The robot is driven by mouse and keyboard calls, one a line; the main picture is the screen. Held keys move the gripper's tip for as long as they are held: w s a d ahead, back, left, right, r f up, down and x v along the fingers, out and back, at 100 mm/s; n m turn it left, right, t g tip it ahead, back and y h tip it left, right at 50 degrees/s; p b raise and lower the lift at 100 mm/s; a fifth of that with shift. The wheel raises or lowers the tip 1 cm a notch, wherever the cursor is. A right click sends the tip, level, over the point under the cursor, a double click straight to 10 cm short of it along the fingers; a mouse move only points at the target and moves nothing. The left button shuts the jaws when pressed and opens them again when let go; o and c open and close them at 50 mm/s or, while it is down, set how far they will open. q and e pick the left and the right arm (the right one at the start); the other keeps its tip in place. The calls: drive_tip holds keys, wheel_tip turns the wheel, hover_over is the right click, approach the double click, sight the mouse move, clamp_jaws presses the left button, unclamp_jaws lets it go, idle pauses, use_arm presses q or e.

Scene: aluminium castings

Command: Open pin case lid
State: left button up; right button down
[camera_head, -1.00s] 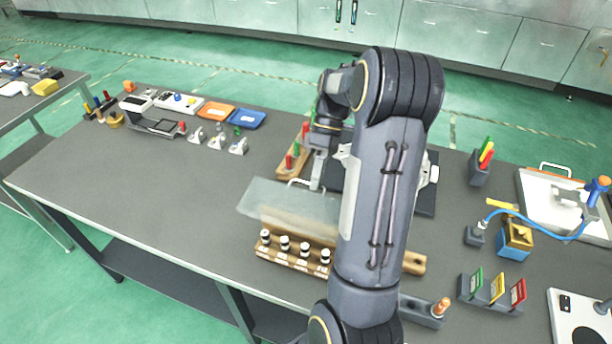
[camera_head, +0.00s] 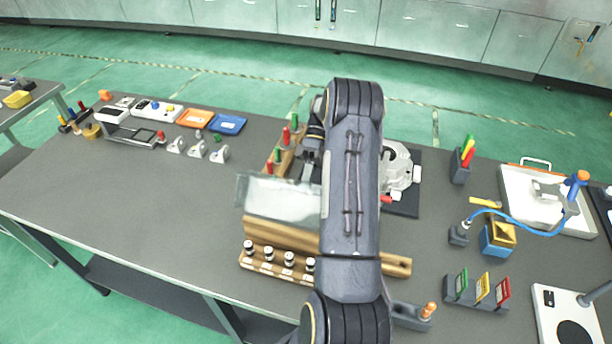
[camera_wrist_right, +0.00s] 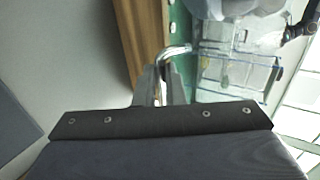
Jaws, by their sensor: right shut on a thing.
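The pin case is a wooden box (camera_head: 275,235) near the table's middle, partly behind my right arm. Its clear lid (camera_head: 275,198) is tilted up above the box. In the right wrist view the clear lid (camera_wrist_right: 235,72) shows at upper right, beside a brown wooden strip (camera_wrist_right: 147,40). My right gripper (camera_head: 308,170) is at the lid's upper edge, largely hidden by my forearm. In the right wrist view its fingers (camera_wrist_right: 160,88) are shut on a bent metal handle (camera_wrist_right: 176,50). My left gripper is not in view.
A wooden rack with several white-and-black pins (camera_head: 290,271) stands in front of the case. A rack with red and green pegs (camera_head: 281,160) is behind it. A grey casting (camera_head: 398,170) lies on a dark mat to the right. The table's left middle (camera_head: 130,200) is clear.

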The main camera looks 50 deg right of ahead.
drive_tip(key=shift+d+f+y+p, duration=0.2)
drive_tip(key=shift+f+y+p, duration=0.4)
drive_tip(key=shift+p, duration=0.75)
drive_tip(key=c, duration=1.5)
unclamp_jaws()
drive_tip(key=shift+w+d, duration=0.1)
drive_tip(key=shift+d, duration=0.05)
